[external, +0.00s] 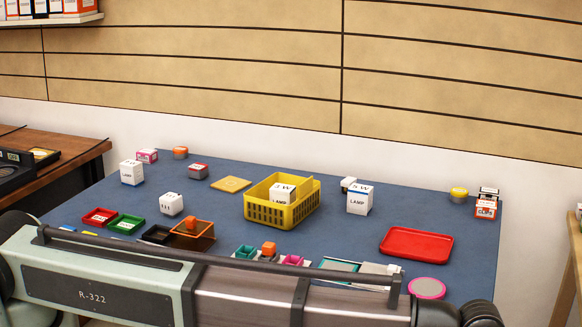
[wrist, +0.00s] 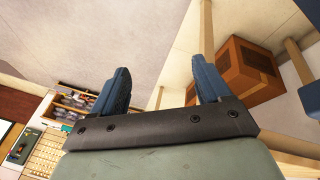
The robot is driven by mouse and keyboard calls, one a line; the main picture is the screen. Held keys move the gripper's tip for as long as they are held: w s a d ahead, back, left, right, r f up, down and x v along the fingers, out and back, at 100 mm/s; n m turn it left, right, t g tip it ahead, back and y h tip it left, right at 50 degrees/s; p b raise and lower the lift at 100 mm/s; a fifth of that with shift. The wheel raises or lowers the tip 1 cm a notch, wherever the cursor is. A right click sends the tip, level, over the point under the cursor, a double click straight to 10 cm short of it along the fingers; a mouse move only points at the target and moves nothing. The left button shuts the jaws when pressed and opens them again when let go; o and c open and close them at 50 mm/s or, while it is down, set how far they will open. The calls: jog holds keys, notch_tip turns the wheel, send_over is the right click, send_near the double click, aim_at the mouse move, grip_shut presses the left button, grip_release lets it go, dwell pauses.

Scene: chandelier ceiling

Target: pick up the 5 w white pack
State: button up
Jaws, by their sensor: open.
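A white pack (external: 360,200) marked LAMP, with what looks like "5 W" on it, stands upright on the blue table right of the yellow basket. A similar white pack (external: 282,194) stands inside the yellow basket (external: 283,213). Another white LAMP pack (external: 131,174) is at the far left; its wattage is too small to read. My gripper (wrist: 160,70) shows in the wrist view, with its two blue fingers wide apart and nothing between them. It points away from the table, and no pack shows there. In the external view the gripper is out of sight.
A small white box (external: 348,184) sits just behind the right pack. A red tray (external: 416,244) lies to its right. Red (external: 100,216) and green (external: 126,224) trays and a white cube (external: 171,204) are at left. My arm link spans the front and hides the table's near edge.

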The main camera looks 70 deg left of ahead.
jog(key=w+a+r, duration=0.2)
jog(key=w+r, duration=0.2)
jog(key=w+a+r+m, duration=0.1)
jog(key=w+a, duration=0.3)
jog(key=a, duration=0.5)
jog(key=w+a+r+m+y, duration=0.1)
jog(key=w+a+r, duration=0.2)
jog(key=a, duration=0.7)
jog(key=w+a+r+m+y, duration=0.1)
jog(key=w+a+r, duration=0.1)
jog(key=w+a, duration=0.5)
jog(key=shift+w+a+r, duration=0.1)
jog(key=shift+a+r, duration=0.05)
jog(key=shift+a, duration=0.6)
jog(key=shift+w+a+r, duration=0.1)
jog(key=shift+a, duration=0.6)
jog(key=w+a+r+m+y, duration=0.1)
jog(key=a+r, duration=0.1)
jog(key=a, duration=0.9)
jog(key=w+a+r, duration=0.1)
jog(key=a+r, duration=0.1)
jog(key=a, duration=1)
jog(key=m+g, duration=0.2)
send_near(361, 188)
jog(key=shift+y, duration=0.4)
jog(key=f, duration=1.2)
jog(key=shift+w+d+f, duration=0.1)
jog(key=shift+d+f, duration=0.2)
jog(key=shift+f, duration=0.05)
jog(key=shift+c, duration=0.2)
